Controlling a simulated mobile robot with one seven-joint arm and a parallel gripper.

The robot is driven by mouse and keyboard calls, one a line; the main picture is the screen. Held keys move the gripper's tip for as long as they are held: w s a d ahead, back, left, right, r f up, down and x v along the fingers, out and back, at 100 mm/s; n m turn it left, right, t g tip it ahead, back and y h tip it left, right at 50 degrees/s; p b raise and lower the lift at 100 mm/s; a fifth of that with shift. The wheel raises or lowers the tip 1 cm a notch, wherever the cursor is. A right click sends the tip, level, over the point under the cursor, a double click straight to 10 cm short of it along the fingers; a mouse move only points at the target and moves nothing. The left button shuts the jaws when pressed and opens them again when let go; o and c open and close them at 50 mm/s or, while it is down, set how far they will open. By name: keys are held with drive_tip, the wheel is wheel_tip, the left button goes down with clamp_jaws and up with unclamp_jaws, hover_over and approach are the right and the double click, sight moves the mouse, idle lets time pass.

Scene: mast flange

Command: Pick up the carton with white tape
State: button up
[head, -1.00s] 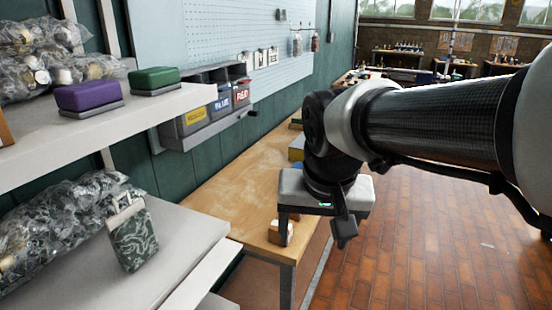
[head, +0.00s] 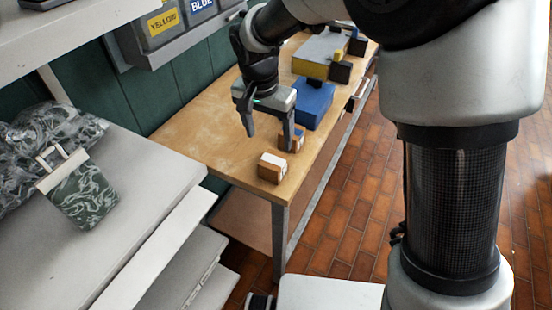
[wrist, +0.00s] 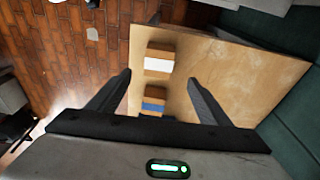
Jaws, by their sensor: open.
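The carton with white tape (head: 271,168) is a small brown box near the front edge of the wooden workbench. In the wrist view the same white-taped carton (wrist: 158,60) lies ahead of the fingertips. A similar carton with blue tape (head: 297,140) stands just behind it, partly hidden by a finger. In the wrist view the blue-taped carton (wrist: 153,104) shows between the fingers, lower in the picture. My gripper (head: 268,139) points down over the bench with fingers apart and nothing held. Its open fingers also show in the wrist view (wrist: 160,78).
A blue box (head: 313,103) and a grey-and-yellow box (head: 320,56) stand farther back on the workbench (head: 195,128). A grey shelf (head: 130,215) with a green marbled item (head: 82,195) is at left. Labelled bins (head: 180,25) hang on the wall. Bare bench lies left of the cartons.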

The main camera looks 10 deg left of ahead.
sight(273, 160)
drive_tip(key=f, duration=0.5)
drive_tip(key=w+f, duration=0.1)
drive_tip(key=f, duration=0.1)
drive_tip(key=shift+d+f, duration=0.2)
drive_tip(key=shift+d, duration=0.05)
drive_tip(key=shift+w+d+f+b, duration=0.1)
drive_tip(key=shift+w+f+b, duration=0.05)
drive_tip(key=shift+f, duration=1.25)
drive_tip(key=shift+w+d+f+b, duration=0.1)
drive_tip(key=shift+w+f+b, duration=0.05)
drive_tip(key=shift+f, duration=1.2)
drive_tip(key=c, duration=1.3)
wheel_tip(273, 160, up, 10)
drive_tip(key=shift+r+p, duration=0.1)
drive_tip(key=shift+p, duration=0.3)
drive_tip(key=s+d+r+n+p, duration=0.1)
drive_tip(key=d+p, duration=0.3)
drive_tip(key=d, duration=0.7)
drive_tip(key=s+d+r+n+p, duration=0.2)
drive_tip(key=d+p, duration=0.2)
drive_tip(key=d, duration=0.8)
drive_tip(key=shift+s+n+y, duration=0.3)
